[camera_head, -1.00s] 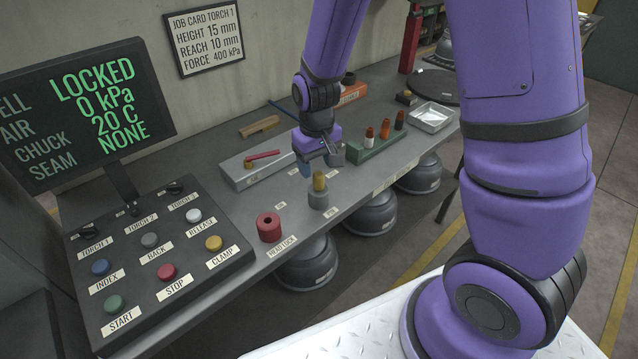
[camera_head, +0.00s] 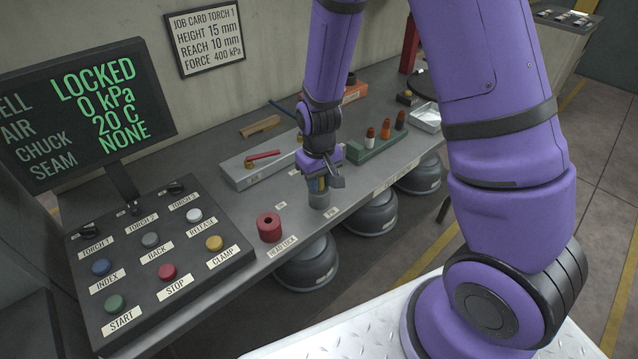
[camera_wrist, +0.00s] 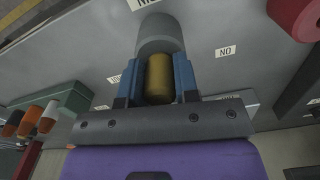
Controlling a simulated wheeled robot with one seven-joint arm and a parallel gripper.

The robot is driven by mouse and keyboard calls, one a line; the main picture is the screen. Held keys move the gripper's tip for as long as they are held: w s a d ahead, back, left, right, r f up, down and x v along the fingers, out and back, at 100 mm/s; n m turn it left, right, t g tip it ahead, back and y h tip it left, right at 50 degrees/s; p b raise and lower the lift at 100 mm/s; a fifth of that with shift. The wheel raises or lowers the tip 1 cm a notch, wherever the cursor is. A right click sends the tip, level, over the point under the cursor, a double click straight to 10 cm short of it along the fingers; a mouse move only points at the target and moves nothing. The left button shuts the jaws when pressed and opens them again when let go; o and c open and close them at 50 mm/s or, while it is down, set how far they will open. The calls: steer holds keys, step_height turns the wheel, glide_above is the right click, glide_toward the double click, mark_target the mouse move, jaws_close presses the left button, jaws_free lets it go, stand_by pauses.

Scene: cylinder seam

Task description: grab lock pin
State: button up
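The lock pin appears to be the brass cylinder (camera_wrist: 159,78) in the wrist view, standing upright in a round grey holder (camera_wrist: 158,32). In the head view the holder (camera_head: 320,200) stands near the bench's front edge by a PIN label, and the brass pin (camera_head: 321,185) is mostly covered by my gripper. My gripper (camera_head: 323,182) points down over it. In the wrist view its two blue fingers (camera_wrist: 158,75) stand on either side of the pin, with narrow gaps that look open. Contact with the pin is not evident.
A red collar (camera_head: 269,227) with a dark hole stands left of the holder. A grey tray (camera_head: 262,167) with a red-handled tool lies behind. A green rack (camera_head: 380,147) with several coloured pegs is to the right. The button panel (camera_head: 160,260) is at the left.

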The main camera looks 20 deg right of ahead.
steer(key=shift+c, duration=1.4)
steer(key=shift+r, duration=0.1)
